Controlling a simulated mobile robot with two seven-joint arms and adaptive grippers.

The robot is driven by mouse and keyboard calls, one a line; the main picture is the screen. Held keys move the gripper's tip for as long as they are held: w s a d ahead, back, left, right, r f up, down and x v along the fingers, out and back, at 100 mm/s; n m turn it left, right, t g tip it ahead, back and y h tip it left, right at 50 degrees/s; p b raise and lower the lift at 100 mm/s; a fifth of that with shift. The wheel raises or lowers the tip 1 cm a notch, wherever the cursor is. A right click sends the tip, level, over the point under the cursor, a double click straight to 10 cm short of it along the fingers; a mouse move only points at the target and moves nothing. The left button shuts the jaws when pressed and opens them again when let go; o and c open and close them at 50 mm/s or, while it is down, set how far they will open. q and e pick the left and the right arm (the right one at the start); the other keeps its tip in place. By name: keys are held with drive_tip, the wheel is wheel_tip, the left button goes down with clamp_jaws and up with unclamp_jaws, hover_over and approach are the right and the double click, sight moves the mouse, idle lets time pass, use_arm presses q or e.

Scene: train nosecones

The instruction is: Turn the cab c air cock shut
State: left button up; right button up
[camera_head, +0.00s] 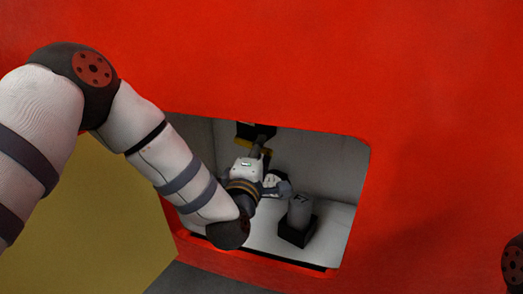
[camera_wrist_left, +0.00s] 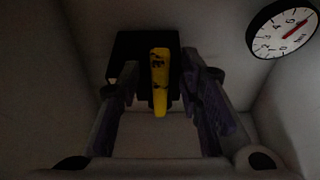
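The air cock's yellow handle (camera_wrist_left: 160,85), with dark marks, stands upright in front of a black block (camera_wrist_left: 127,55) in the left wrist view. I cannot read a cab label on it. In the head view the black block (camera_head: 262,130) is at the back of the opening, with bits of yellow by it, mostly hidden by my arm. My left gripper (camera_wrist_left: 160,72) is inside the opening. Its fingers are apart, one on each side of the handle, with gaps showing between. My right gripper is not in view.
A red shell (camera_head: 430,90) surrounds the recess (camera_head: 340,165). A grey cylinder on a black base (camera_head: 298,215) stands right of my left wrist. A dial gauge (camera_wrist_left: 282,28) is at upper right in the wrist view. A yellow panel (camera_head: 95,220) is at lower left.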

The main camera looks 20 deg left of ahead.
use_arm(q)
drive_tip(key=shift+w, duration=0.65)
clamp_jaws()
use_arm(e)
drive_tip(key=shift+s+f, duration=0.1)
